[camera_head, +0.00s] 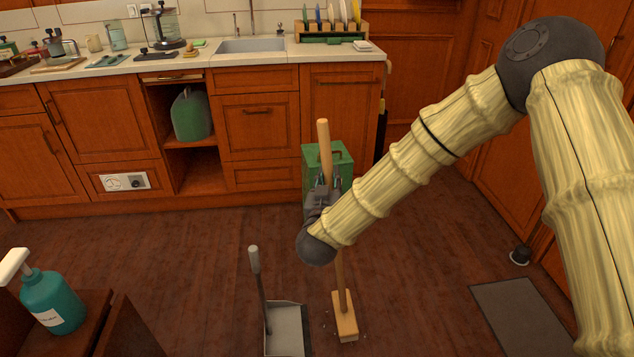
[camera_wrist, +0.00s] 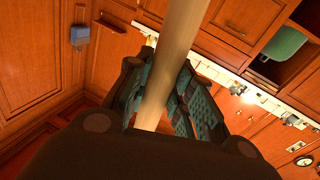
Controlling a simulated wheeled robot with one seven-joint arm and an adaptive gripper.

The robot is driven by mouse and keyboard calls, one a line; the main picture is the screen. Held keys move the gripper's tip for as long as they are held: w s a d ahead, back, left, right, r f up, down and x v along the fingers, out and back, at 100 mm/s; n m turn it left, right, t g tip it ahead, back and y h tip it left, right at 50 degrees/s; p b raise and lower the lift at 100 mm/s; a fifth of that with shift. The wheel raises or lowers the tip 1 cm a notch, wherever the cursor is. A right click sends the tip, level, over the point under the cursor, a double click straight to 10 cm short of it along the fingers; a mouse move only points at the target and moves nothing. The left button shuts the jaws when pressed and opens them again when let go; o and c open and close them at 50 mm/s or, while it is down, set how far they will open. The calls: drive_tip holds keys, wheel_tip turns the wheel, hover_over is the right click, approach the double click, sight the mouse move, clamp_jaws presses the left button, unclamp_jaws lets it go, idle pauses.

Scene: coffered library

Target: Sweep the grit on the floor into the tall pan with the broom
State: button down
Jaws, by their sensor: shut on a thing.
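The broom (camera_head: 341,283) stands nearly upright, its wooden head (camera_head: 344,317) on the floor. My gripper (camera_head: 325,188) is shut on the upper part of its handle. In the wrist view the handle (camera_wrist: 174,65) passes between the finger pads of my gripper (camera_wrist: 168,95). The tall pan (camera_head: 286,329) stands on the floor just left of the broom head, its long grey handle (camera_head: 257,280) upright. A few pale specks of grit (camera_head: 364,333) lie on the floor around the broom head. The bristles and any grit beneath them are hidden.
A green box (camera_head: 343,158) stands behind my gripper, by the cabinets. A counter (camera_head: 225,61) with a sink runs along the back. A dark mat (camera_head: 520,318) lies at right. A teal soap bottle (camera_head: 52,301) stands on brown furniture at lower left. The floor at middle left is clear.

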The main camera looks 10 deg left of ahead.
drive_tip(key=w+d+f+b, duration=0.1)
drive_tip(key=w+d+f, duration=0.1)
drive_tip(key=d, duration=0.4)
drive_tip(key=w+d+f+b, duration=0.1)
drive_tip(key=w+d+b, duration=0.1)
drive_tip(key=d, duration=0.4)
drive_tip(key=shift+f, duration=0.35)
idle(0.5)
drive_tip(key=shift+f, duration=0.35)
idle(0.6)
drive_tip(key=shift+a, duration=0.1)
